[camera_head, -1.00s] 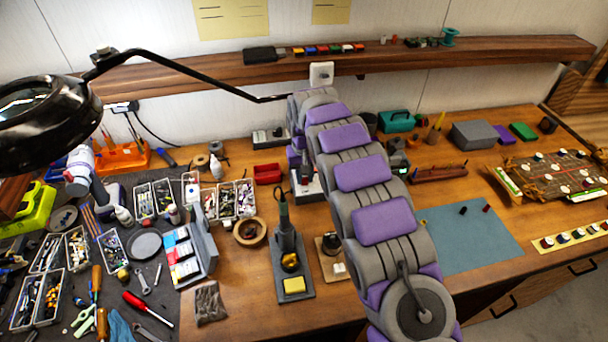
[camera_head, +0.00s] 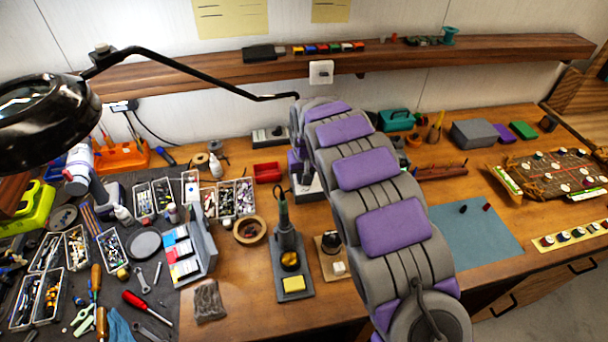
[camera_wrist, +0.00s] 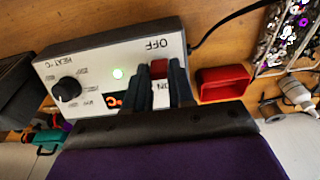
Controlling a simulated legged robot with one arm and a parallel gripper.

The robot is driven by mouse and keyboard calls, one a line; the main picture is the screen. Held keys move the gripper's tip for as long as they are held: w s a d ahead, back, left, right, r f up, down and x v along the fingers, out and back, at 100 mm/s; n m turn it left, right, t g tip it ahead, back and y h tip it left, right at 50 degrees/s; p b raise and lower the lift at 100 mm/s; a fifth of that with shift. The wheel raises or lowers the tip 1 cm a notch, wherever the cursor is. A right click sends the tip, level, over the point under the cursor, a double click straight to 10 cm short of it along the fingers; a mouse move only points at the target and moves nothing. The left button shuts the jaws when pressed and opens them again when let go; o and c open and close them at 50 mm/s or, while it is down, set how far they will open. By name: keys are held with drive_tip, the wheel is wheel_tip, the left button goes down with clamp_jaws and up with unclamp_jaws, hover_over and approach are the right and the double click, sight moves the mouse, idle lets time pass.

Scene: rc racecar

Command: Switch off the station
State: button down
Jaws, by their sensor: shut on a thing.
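The fingers cover part of the ON label. In the head view the station (camera_head: 309,190) is partly hidden behind my arm, and my fingertips cannot be made out.
A red tray (camera_wrist: 222,84) lies beside the station, with a dark cable above it. The soldering iron stand (camera_head: 292,275) is in front, and parts trays (camera_head: 236,198) are to the left. A magnifier lamp arm (camera_head: 190,70) spans the back left.

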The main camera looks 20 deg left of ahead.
drive_tip(key=shift+s+d+f+t+y+b, duration=0.15)
drive_tip(key=shift+s+t+y+b, duration=0.2)
drive_tip(key=shift+t, duration=0.35)
drive_tip(key=shift+s+d+f+t+y+b, duration=0.15)
drive_tip(key=shift+s+t+y, duration=0.15)
drive_tip(key=shift+t+y, duration=0.35)
drive_tip(key=shift+s+d+f+t+y+b, duration=0.2)
drive_tip(key=shift+s+f+t+y+b, duration=0.25)
drive_tip(key=shift+t, duration=0.5)
drive_tip(key=shift+s+d+f+t+y+b, duration=0.1)
drive_tip(key=shift+s+d+t+y+b, duration=0.1)
drive_tip(key=shift+t+y+b, duration=0.6)
drive_tip(key=shift+f+h, duration=0.1)
drive_tip(key=shift+h, duration=0.15)
drive_tip(key=c, duration=1)
unclamp_jaws()
drive_tip(key=shift+t, duration=0.3)
drive_tip(key=shift+o, duration=0.2)
drive_tip(key=shift+r, duration=0.25)
drive_tip(key=p+v, duration=0.3)
drive_tip(key=v, duration=1.4)
drive_tip(key=shift+d, duration=0.15)
